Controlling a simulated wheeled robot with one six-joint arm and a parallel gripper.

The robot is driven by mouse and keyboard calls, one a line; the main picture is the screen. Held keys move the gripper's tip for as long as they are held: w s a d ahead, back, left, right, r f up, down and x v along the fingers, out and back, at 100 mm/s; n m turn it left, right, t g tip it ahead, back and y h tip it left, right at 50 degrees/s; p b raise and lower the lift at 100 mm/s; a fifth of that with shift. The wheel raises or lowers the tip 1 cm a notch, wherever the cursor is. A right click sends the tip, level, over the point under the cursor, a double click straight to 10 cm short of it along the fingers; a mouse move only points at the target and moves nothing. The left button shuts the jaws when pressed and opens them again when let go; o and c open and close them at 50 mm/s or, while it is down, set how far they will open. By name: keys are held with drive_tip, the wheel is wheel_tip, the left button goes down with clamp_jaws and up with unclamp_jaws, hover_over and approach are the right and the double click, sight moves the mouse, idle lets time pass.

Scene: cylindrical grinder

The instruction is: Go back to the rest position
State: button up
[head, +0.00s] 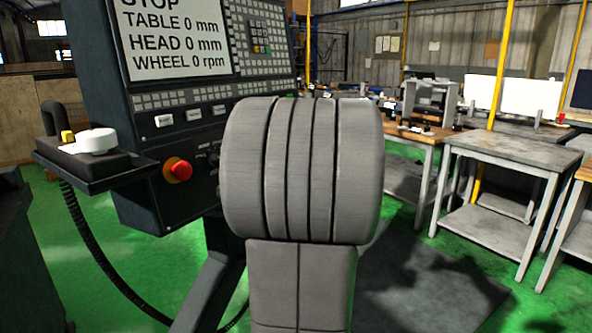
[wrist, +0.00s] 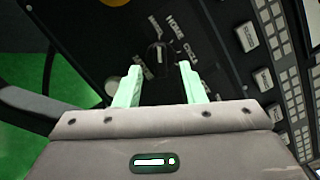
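In the wrist view my gripper (wrist: 160,72) shows two pale green fingers, spread apart with nothing between them that I can see gripped. They point at a dark control panel (wrist: 105,45). A dark rotary knob (wrist: 158,54) with white lettering around it lies beyond the gap between the fingertips. I cannot tell how far the tips are from the panel. In the head view my own grey arm fills the middle and hides the gripper and part of the panel.
The machine's console (head: 150,110) has a screen reading STOP, zero values, and a red emergency button (head: 178,170). A handheld pendant (head: 90,142) rests on a side shelf (head: 100,172), its coiled cable (head: 95,255) hanging below. Workbenches (head: 500,160) stand at right. Green floor (head: 405,215) shows between.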

drive_tip(key=v, duration=1.1)
drive_tip(key=w+a+f+m+t+h+p, duration=0.1)
drive_tip(key=w+a+m+t+p, duration=0.2)
drive_tip(key=a+m+p, duration=0.9)
drive_tip(key=shift+w+a+m+t+p, duration=0.4)
drive_tip(key=shift+w+m+p, duration=0.6)
drive_tip(key=shift+m, duration=2.2)
drive_tip(key=shift+w+f, duration=0.1)
drive_tip(key=shift+f, duration=0.05)
